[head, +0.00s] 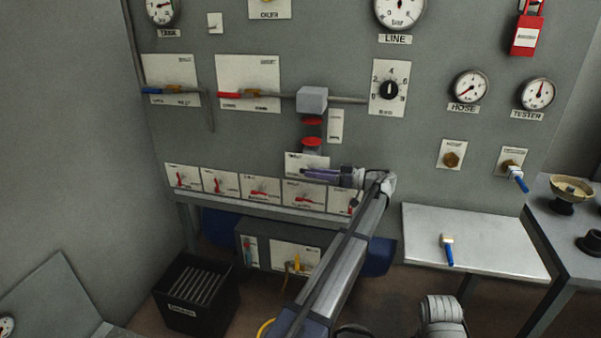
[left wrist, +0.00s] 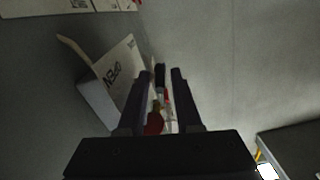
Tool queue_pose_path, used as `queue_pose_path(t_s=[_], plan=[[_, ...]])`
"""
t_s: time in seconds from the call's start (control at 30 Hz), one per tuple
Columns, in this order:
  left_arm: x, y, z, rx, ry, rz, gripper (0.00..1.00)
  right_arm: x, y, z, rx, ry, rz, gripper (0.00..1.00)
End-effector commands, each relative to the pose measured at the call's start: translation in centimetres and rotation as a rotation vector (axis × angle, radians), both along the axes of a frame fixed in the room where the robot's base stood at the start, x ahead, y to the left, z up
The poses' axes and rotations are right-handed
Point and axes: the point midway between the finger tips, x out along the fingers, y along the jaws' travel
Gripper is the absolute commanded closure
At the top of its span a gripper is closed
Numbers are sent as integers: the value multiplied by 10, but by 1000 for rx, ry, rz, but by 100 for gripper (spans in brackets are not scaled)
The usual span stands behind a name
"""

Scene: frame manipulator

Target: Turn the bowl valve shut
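My left gripper (head: 312,173) is in front of the lower part of a labelled plate (head: 307,158), its fingers pointing left. The plate sits below a grey block (head: 312,100) with red discs (head: 312,142) under it. The bowl valve's handle is not clear in the head view; the gripper covers that spot. In the left wrist view the fingers (left wrist: 167,80) stand apart, with a gap between them. Small brass and red parts (left wrist: 155,122) show in or behind that gap; contact cannot be told. My right gripper is not clearly visible.
A row of small plates with red levers (head: 258,190) runs along the panel's lower edge, close to my left gripper. A shelf with a brush (head: 447,250) is at right. A black bin (head: 195,293) stands on the floor at left.

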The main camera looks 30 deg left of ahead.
Motion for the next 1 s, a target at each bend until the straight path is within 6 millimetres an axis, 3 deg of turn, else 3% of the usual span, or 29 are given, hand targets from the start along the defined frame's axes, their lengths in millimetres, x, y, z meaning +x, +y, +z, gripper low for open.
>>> queue_pose_path(t_s=[0.1, 0.3, 0.73, 1.0], plan=[[-6, 21, 0, -1, 0, 2, 67, 0, 0, 0, 0, 0, 0, 22], [-11, 41, 0, -1, 0, 1, 67, 0, 0, 0, 0, 0, 0, 22], [-12, 49, 0, -1, 0, 0, 67, 0, 0, 0, 0, 0, 0, 22], [-12, 49, 0, -1, 0, 0, 97, 0, 0, 0, 0, 0, 0, 22]])
